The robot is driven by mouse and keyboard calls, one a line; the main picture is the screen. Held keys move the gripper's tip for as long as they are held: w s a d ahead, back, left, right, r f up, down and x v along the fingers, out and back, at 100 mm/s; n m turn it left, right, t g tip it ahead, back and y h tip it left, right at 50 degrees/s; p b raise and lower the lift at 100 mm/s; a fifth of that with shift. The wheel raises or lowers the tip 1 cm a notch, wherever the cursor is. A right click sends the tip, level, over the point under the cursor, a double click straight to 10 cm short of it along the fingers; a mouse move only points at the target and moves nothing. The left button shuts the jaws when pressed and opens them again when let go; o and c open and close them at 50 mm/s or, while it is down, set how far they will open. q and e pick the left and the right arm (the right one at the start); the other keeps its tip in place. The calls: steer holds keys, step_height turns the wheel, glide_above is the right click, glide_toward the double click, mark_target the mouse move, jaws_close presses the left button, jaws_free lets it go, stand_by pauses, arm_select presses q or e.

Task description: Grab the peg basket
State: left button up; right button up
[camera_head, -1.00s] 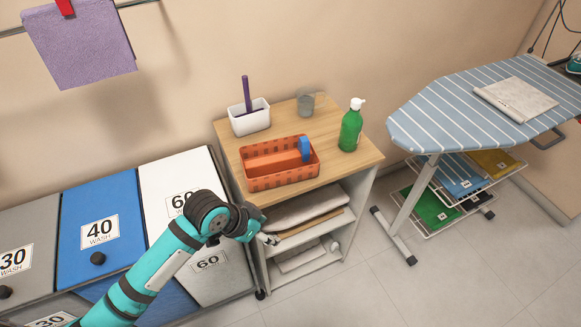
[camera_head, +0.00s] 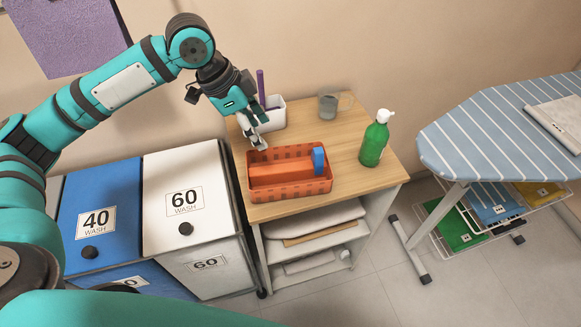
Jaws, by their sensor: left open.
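The orange peg basket (camera_head: 291,190) stands upright on the wooden top of a small shelf unit. A blue peg (camera_head: 318,160) shows at its right end, and an orange bar runs along its middle. My left gripper (camera_head: 260,143) is open and points down just above the basket's back left corner. I cannot tell whether a finger touches the rim. My right gripper is not in view.
On the wooden top (camera_head: 350,180), a white container (camera_head: 273,117) with a purple stick stands behind my gripper. A grey mug (camera_head: 328,106) and a green bottle (camera_head: 375,140) stand back right. A striped ironing board (camera_head: 480,140) is at right, laundry bins (camera_head: 185,200) at left.

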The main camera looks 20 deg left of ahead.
arm_select(q)
glide_toward(289, 167)
steer(key=x, duration=0.4)
steer(key=shift+s+f, duration=0.15)
steer(key=shift+s, duration=0.1)
steer(key=shift+d+f, duration=0.15)
steer(key=shift+f, duration=0.25)
steer(key=shift+w+d+f+p, duration=0.15)
steer(key=shift+w+f+p, duration=0.05)
steer(key=shift+f+p, duration=0.15)
steer(key=x, duration=0.4)
steer(key=shift+w+f, duration=0.15)
steer(key=shift+w, duration=0.1)
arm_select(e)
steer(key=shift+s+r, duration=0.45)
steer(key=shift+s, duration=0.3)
arm_select(q)
steer(key=shift+c, duration=1.1)
jaws_close()
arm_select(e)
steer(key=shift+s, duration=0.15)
